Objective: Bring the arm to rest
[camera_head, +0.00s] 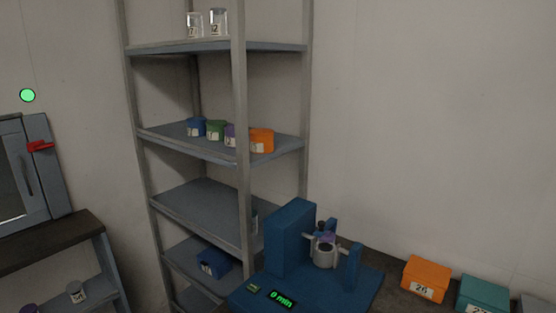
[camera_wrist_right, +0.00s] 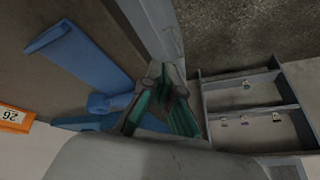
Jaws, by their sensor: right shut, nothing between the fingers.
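My right gripper (camera_wrist_right: 164,72) shows in the wrist view, dark with green pads, its fingers shut and empty. It is in front of a grey upright post and close to the table edge, with the blue sieve shaker to its left. The blue sieve shaker (camera_head: 292,240) stands on the dark table in the head view. It holds a small grey vessel with a dark knob, and its display reads "0 min". It also shows in the wrist view (camera_wrist_right: 85,62), partly hidden by the gripper. Neither arm shows in the head view, and my left gripper is out of view.
A tall metal shelf (camera_head: 275,46) stands behind the shaker, with glass jars and coloured boxes on it. An orange box (camera_head: 427,279) and a teal box (camera_head: 482,294) sit right of the shaker. A shelf unit with small items (camera_wrist_right: 245,110) is right of the gripper.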

